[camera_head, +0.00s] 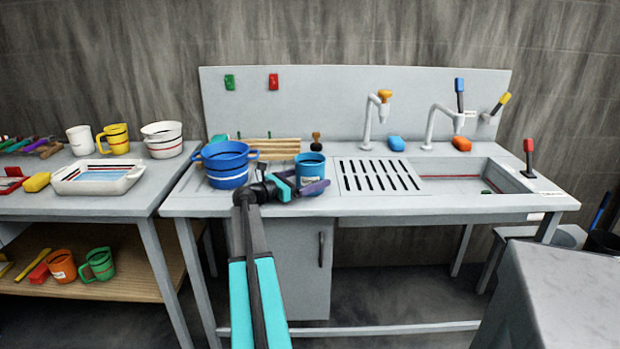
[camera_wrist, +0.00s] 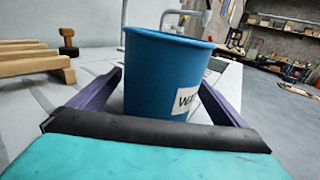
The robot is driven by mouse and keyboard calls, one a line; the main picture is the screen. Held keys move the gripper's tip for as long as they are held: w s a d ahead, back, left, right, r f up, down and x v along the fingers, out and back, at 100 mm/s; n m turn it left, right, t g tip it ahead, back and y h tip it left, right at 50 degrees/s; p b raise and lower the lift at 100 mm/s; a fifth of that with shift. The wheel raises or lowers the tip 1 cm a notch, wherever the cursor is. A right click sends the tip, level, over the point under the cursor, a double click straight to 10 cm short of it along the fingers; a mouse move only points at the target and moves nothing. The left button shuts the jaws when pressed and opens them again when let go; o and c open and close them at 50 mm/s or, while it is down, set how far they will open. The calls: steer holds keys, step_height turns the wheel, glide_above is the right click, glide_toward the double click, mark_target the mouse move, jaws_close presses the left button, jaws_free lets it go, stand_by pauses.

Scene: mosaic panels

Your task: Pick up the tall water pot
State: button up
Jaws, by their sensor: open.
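The tall water pot (camera_head: 310,172) is a blue-teal, round, open-topped pot. It stands upright on the sink counter. In the wrist view the pot (camera_wrist: 165,75) has a white label with partly hidden lettering. My gripper (camera_head: 307,187) is open, with one purple finger on each side of the pot's lower part. In the wrist view the gripper (camera_wrist: 160,88) has its fingers around the pot; I cannot tell whether they touch it. The pot's base is hidden behind the gripper's body.
A blue two-handled pot (camera_head: 227,170) stands close on the left. A wooden rack (camera_head: 270,148) and a stamp-like wooden piece (camera_head: 316,141) are behind. A slotted drain board (camera_head: 376,175) and the sink basin (camera_head: 500,181) lie to the right.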

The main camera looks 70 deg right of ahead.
mark_target(319, 165)
steer(key=shift+x, duration=1.85)
steer(key=c, duration=1.5)
steer(key=shift+c, duration=0.2)
steer(key=shift+r, duration=0.25)
steer(key=shift+r, duration=1.4)
steer(key=shift+s+a+r, duration=0.1)
steer(key=shift+a+r, duration=0.1)
steer(key=s+a, duration=0.2)
steer(key=a, duration=0.5)
steer(key=s+a+r, duration=0.1)
steer(key=s+a, duration=0.2)
steer(key=a, duration=0.4)
steer(key=shift+a+r, duration=0.2)
steer(key=shift+a, duration=0.1)
